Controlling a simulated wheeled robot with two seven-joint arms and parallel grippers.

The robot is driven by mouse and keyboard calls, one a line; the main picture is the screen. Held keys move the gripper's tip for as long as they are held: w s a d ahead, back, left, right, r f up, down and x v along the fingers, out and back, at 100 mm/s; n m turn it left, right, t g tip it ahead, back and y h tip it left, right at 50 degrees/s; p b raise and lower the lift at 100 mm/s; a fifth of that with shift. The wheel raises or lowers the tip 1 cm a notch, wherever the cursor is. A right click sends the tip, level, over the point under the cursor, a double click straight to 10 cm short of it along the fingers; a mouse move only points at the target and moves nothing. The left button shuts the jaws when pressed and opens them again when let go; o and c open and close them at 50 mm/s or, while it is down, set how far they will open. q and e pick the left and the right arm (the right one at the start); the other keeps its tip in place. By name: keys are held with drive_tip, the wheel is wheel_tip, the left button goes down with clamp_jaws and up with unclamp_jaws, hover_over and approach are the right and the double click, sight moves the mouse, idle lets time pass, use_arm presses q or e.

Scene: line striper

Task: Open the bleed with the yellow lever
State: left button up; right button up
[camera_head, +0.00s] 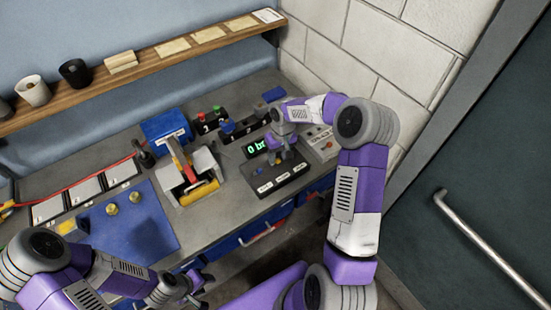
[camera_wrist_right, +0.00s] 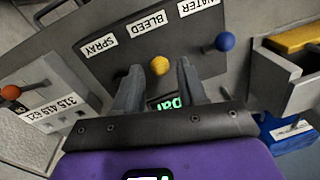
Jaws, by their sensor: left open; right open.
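The dark valve panel (camera_head: 262,186) with the green pressure display (camera_head: 255,148) stands on the bench. In the right wrist view the yellow lever's round knob (camera_wrist_right: 160,65) is at the BLEED label (camera_wrist_right: 146,24), between the SPRAY label (camera_wrist_right: 99,46) and the WATER label (camera_wrist_right: 198,5). My right gripper (camera_wrist_right: 158,75) is open, its fingertips on either side of the yellow knob; contact cannot be told. In the head view my right gripper (camera_head: 284,156) hides the yellow lever. My left gripper (camera_head: 193,291) is open and empty, low in front of the bench.
A blue knob (camera_wrist_right: 225,41) sits by the WATER label and an orange knob (camera_wrist_right: 11,92) on a pale box at left. A grey machine with a yellow roller (camera_head: 200,192) stands left of the panel. A blue mat (camera_head: 135,230) lies further left. A wall closes the right side.

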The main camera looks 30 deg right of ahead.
drive_tip(key=shift+a+f, duration=0.2)
drive_tip(key=shift+f, duration=1.65)
drive_tip(key=shift+w, duration=0.1)
clamp_jaws()
